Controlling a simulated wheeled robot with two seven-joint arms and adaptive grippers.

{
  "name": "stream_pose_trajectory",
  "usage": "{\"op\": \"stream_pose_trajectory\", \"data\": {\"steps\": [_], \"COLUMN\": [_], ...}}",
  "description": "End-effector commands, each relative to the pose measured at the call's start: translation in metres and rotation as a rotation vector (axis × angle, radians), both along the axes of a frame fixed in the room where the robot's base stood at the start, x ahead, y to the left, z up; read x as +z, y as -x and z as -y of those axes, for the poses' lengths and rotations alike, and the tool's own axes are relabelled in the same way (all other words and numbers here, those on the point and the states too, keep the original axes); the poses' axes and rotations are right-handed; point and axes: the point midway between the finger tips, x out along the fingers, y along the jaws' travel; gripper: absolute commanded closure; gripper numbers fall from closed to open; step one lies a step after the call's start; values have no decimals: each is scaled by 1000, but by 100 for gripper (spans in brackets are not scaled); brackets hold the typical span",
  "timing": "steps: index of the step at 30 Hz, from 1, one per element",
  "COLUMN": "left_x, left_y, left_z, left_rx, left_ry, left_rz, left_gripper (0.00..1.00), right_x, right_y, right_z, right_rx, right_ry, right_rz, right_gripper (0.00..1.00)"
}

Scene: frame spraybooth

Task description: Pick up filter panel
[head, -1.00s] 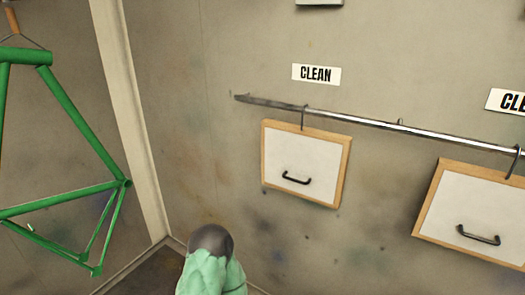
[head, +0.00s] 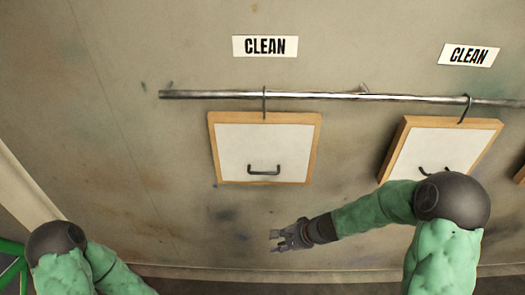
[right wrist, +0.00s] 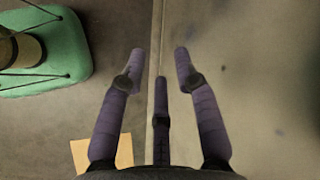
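A filter panel (head: 230,150) with a white face, wooden frame and black handle hangs by a hook from the metal rail, under a CLEAN sign. A second filter panel (head: 415,150) hangs to its right, its lower part hidden by my right arm. My right gripper (head: 273,240) is below the first panel, pointing left, apart from it. In the right wrist view its fingers (right wrist: 160,75) are spread with nothing between them. My left arm shows at the lower left of the head view, but its gripper is out of view.
The metal rail (head: 210,95) runs along the stained wall. CLEAN signs (head: 265,46) are above it. Part of another panel (head: 520,172) shows at the right edge. A green frame (head: 12,268) is at the lower left. A green object (right wrist: 50,60) shows in the right wrist view.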

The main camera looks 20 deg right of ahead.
Motion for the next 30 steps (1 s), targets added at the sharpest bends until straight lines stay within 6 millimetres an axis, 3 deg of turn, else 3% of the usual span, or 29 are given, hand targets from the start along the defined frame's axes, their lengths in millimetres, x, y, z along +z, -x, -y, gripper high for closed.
{"op": "stream_pose_trajectory", "data": {"steps": [1,6,9,12,16,24,30], "left_x": [11,26,31,33,32,26,25], "left_y": [0,0,0,0,0,0,0], "left_z": [0,0,0,0,0,0,0], "left_rx": [-1,0,0,0,0,0,0], "left_ry": [0,0,0,0,0,0,0], "left_rz": [-1,-1,0,0,0,0,0], "left_gripper": [60,60,60,60,60,60,60], "right_x": [37,127,167,191,199,184,179], "right_y": [-16,-56,-70,-78,-86,-116,-125], "right_z": [7,24,34,41,40,20,14], "right_rx": [-60,-207,-262,-296,-309,-310,-312], "right_ry": [-47,-195,-253,-290,-309,-310,-308], "right_rz": [54,223,304,355,382,381,382], "right_gripper": [68,68,68,68,68,68,68]}}
